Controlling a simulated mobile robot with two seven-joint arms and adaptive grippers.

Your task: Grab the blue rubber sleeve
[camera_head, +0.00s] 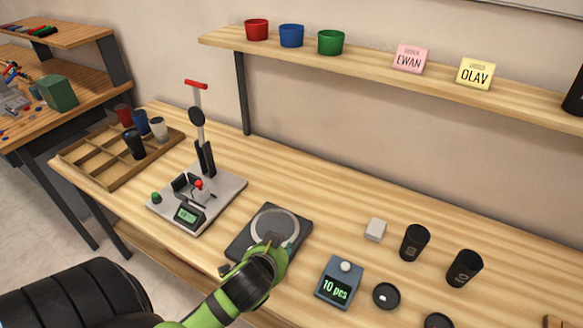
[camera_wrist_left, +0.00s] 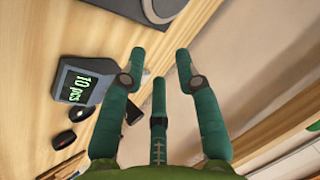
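The blue rubber sleeve (camera_head: 291,36) looks like a cup-shaped blue piece on the wall shelf, between a red one (camera_head: 257,30) and a green one (camera_head: 330,42). My left gripper (camera_head: 270,243) is over the round plate on the bench, well below and in front of the shelf. In the left wrist view its green fingers (camera_wrist_left: 158,72) are spread apart with nothing between them. The blue sleeve does not show in that view. My right gripper is in neither view.
The wall shelf (camera_head: 385,78) also holds pink and yellow name cards. On the bench are a lever press (camera_head: 197,195), a dark base with a round plate (camera_head: 300,232), a counting scale (camera_head: 338,285), black cups and lids. A divided tray (camera_head: 95,165) holds several cups.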

